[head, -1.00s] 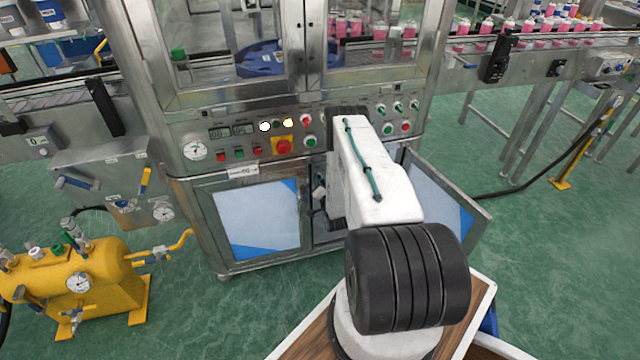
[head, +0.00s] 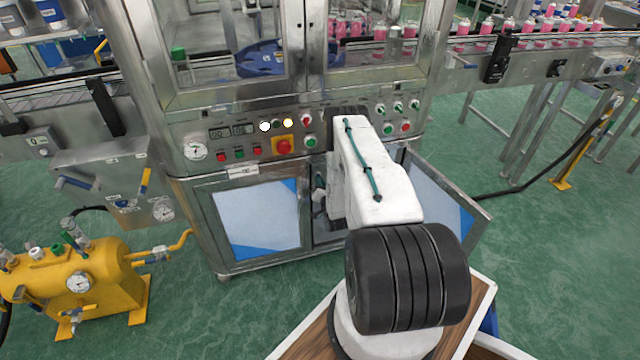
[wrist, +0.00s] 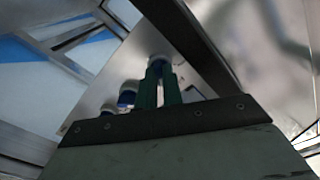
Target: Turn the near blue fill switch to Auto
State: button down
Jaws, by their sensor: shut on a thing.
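My gripper (wrist: 160,76) shows in the wrist view with its two green fingers shut on a blue switch (wrist: 158,60) with a pale base. The fingers cover part of this switch, and its pointer position cannot be read. A second blue switch (wrist: 127,97) sits to the lower left, apart from the fingers, with a pale round knob beside it. In the head view my white and black arm hides the gripper and the blue switches.
The machine's front panel has a red stop button (head: 284,146), a gauge (head: 195,150) and several small buttons. An open cabinet door (head: 440,197) stands below, right of my arm. A yellow tank (head: 75,278) is at the left.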

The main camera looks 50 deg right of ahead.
jog(key=shift+a+n, duration=0.1)
jog(key=shift+n, duration=7.5)
jog(key=c, duration=1.5)
grip_release()
jog(key=shift+a, duration=0.1)
jog(key=shift+c, duration=0.2)
